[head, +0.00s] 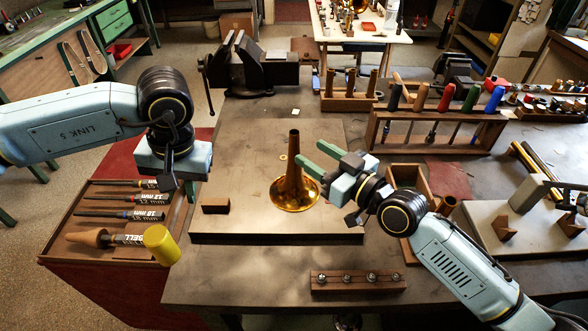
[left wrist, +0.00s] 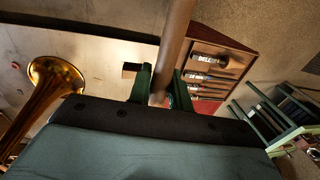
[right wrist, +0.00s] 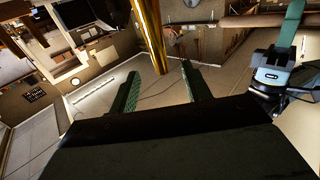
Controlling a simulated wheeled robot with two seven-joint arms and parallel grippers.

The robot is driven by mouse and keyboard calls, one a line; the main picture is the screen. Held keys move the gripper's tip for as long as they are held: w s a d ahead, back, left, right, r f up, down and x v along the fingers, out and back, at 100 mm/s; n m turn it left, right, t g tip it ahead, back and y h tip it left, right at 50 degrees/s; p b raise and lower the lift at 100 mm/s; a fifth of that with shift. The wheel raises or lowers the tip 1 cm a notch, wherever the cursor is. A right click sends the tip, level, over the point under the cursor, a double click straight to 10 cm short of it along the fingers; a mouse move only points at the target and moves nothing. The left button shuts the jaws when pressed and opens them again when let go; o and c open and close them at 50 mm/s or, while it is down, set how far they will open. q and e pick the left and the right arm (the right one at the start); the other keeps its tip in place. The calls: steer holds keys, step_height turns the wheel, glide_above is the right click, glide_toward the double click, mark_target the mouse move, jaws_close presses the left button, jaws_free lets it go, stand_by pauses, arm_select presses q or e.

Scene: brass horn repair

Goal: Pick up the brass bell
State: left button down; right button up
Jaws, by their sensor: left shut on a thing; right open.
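The brass bell (head: 294,180) stands upright on the flat board, its wide flare down and its narrow tube up. My right gripper (head: 307,158) is open beside the tube, with its green fingers pointing at it. In the right wrist view the brass tube (right wrist: 150,35) is beyond the open fingers (right wrist: 158,88), with no contact visible. My left gripper (head: 176,183) is above the tool tray, left of the board. In the left wrist view its fingers (left wrist: 161,85) are shut on a brown rod (left wrist: 175,40); how far it extends is unclear. The bell's flare (left wrist: 57,78) also shows there.
A vise (head: 255,68), a tool rack (head: 440,120) and a wooden box (head: 410,180) surround the board. A strip with studs (head: 357,281) lies in front.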

mark_target(298, 142)
steer(key=x, duration=0.7)
steer(key=shift+c, duration=0.5)
jaws_close()
steer(key=shift+r, duration=0.1)
